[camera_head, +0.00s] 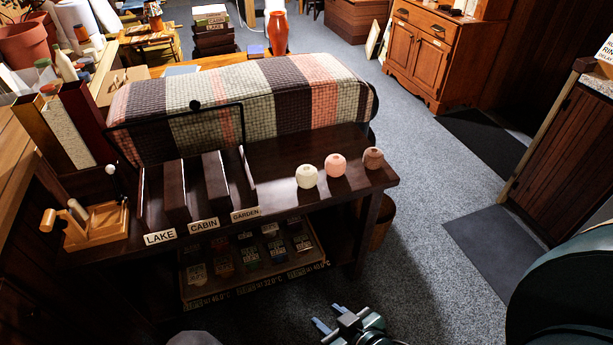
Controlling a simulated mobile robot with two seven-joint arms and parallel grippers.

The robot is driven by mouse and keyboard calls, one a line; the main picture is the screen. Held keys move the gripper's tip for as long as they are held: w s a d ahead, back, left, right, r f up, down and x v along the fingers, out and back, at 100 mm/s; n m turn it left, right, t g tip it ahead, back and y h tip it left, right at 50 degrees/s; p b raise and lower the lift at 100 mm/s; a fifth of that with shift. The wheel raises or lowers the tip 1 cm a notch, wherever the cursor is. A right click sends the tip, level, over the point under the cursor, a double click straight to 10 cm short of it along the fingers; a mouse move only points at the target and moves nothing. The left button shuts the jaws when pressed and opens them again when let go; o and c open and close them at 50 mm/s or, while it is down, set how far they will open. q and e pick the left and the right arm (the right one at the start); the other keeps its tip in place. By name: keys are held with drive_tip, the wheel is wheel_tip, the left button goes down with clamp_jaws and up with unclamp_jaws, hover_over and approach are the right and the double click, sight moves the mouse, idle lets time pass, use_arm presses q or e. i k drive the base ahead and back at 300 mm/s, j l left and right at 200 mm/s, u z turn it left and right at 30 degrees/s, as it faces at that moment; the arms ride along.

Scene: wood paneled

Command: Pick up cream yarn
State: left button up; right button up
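The cream yarn (307,176) is a small round ball on the dark wooden table (275,180), near its front right part. It is the leftmost of three yarn balls in a row, with the pink yarn (336,165) and the brown yarn (373,158) to its right. My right gripper (326,314) is at the bottom of the picture, over the carpet, well in front of and below the cream yarn. Its two blue-tipped fingers are apart with nothing between them. My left gripper is not in view.
Dark upright dividers (216,180) with LAKE, CABIN and GARDEN labels stand left of the yarn. A lower tray (185,290) holds several small items. A wooden tool stand (103,222) is at left. Carpet (430,240) is open at right.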

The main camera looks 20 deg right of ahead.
sight(306, 175)
drive_tip(key=i+l+z, duration=0.15)
drive_tip(key=i+z, duration=0.45)
drive_tip(key=z, duration=0.15)
drive_tip(key=i+z, duration=0.4)
drive_tip(key=k, duration=0.1)
